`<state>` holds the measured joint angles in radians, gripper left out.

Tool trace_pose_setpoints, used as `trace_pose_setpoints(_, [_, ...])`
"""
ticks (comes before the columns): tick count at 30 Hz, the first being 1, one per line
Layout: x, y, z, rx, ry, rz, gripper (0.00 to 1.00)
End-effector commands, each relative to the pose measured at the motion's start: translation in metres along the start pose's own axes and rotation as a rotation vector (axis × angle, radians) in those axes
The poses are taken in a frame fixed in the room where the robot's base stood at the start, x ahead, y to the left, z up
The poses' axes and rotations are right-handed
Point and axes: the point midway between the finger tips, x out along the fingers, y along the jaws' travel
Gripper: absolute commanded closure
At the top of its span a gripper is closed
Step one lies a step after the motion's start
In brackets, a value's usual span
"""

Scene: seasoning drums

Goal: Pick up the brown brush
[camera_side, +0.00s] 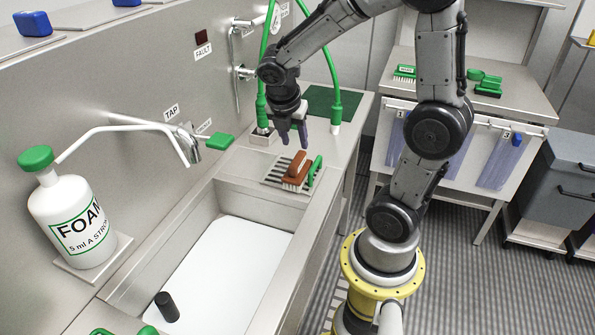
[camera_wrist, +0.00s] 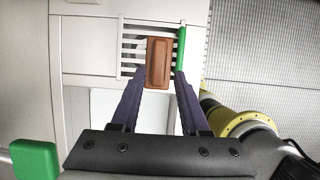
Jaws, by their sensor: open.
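The brown brush (camera_side: 297,170) lies on a slatted rack at the far end of the sink, with its bristles facing down in the side view. In the wrist view the brown brush (camera_wrist: 159,62) shows from above as a rounded brown block. My gripper (camera_side: 292,145) is above the rack, pointing down, with the brush below its fingertips. In the wrist view my gripper's two dark fingers (camera_wrist: 160,72) are apart, one toward each side of the brush. Nothing is held. Whether the fingertips touch the brush cannot be told.
A green item (camera_side: 315,170) stands right beside the brush on the rack (camera_side: 270,178). The sink basin (camera_side: 215,270) holds a dark cylinder (camera_side: 166,307). A green tap lever (camera_side: 220,141) and green hoses (camera_side: 335,90) are near my gripper. A foam bottle (camera_side: 75,220) stands at left.

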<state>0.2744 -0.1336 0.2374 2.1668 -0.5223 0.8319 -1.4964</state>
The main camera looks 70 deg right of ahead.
Motion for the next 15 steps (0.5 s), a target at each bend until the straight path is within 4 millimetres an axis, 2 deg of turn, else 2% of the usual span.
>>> trace_pose_setpoints(3, [0.019,-0.001,0.0,0.001,0.0,-0.003,0.55])
trace_pose_setpoints(11, [0.037,0.0,-0.001,0.0,0.001,-0.002,0.55])
trace_pose_setpoints(15, [0.057,0.0,-0.005,-0.002,0.002,-0.004,0.55])
